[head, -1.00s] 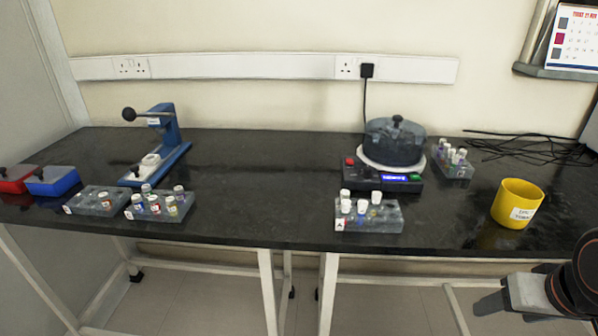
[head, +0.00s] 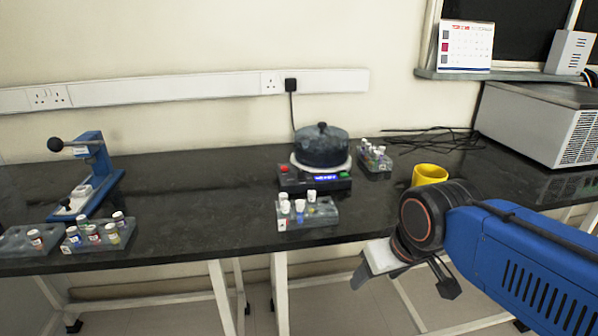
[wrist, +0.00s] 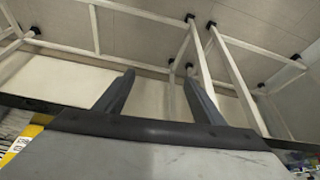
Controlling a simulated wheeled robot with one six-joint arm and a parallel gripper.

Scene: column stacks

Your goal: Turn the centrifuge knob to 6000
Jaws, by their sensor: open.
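The centrifuge (head: 322,150) stands on the black bench, a dark translucent lidded drum over a dark base. Its base front has a lit blue display (head: 325,178), a red button at the left and a green one at the right. A small dark knob (head: 322,127) tops the lid; no separate dial is clear at this size. My gripper (head: 407,286) is at the bench's front edge, lower right of the centrifuge and apart from it. In the wrist view my gripper (wrist: 158,77) has its fingers apart with nothing between them.
A rack of vials (head: 306,212) stands in front of the centrifuge, another (head: 374,158) to its right. A yellow cup (head: 429,174) is partly behind my arm. The blue press (head: 90,175) and more racks are at left. Bench between is clear.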

